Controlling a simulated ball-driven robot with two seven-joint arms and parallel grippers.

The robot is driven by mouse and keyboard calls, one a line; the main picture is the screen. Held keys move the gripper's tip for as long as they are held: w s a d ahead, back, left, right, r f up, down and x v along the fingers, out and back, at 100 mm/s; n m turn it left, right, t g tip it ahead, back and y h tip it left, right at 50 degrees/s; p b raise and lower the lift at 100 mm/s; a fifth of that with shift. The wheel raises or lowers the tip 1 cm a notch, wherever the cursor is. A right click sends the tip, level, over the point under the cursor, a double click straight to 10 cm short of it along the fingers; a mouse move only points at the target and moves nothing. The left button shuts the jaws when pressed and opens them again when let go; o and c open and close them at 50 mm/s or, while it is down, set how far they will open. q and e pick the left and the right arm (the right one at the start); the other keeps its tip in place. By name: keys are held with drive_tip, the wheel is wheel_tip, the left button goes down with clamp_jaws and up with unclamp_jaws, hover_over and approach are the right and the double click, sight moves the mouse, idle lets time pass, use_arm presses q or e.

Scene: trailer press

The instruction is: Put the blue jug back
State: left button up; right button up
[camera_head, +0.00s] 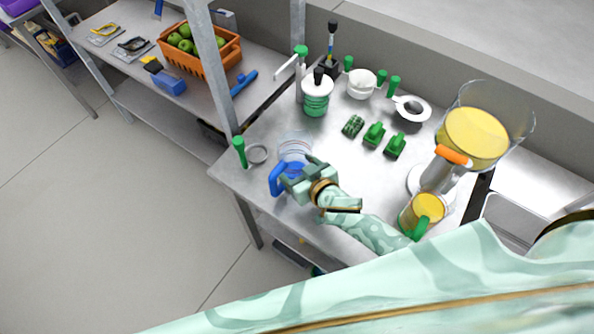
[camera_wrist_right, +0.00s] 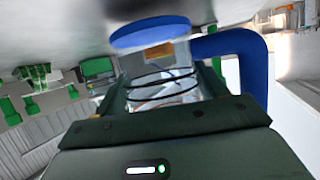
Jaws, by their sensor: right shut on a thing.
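The blue jug (camera_head: 295,144) has a clear body and a blue handle (camera_head: 277,181). It is at the front left corner of the steel bench, but the arm hides whether its base touches the top. In the right wrist view the blue handle (camera_wrist_right: 240,48) curves close past the fingers (camera_wrist_right: 163,88). My left gripper is not in view.
A metal ring with a green grip (camera_head: 257,154) lies left of the jug. A jug of yellow liquid (camera_head: 424,207) and a large clear bowl (camera_head: 478,132) stand right. Small green tools (camera_head: 374,134) sit behind. The middle of the bench (camera_head: 350,165) is clear.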

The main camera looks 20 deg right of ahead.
drive_tip(key=shift+f, duration=0.45)
drive_tip(key=shift+f, duration=0.15)
drive_tip(key=o, duration=1.1)
drive_tip(key=shift+s+r, duration=0.15)
drive_tip(key=shift+r, duration=0.1)
drive_tip(key=p+v, duration=0.2)
drive_tip(key=v, duration=0.9)
drive_tip(key=shift+s+d, duration=0.15)
drive_tip(key=shift+s, duration=0.15)
drive_tip(key=shift+r, duration=0.1)
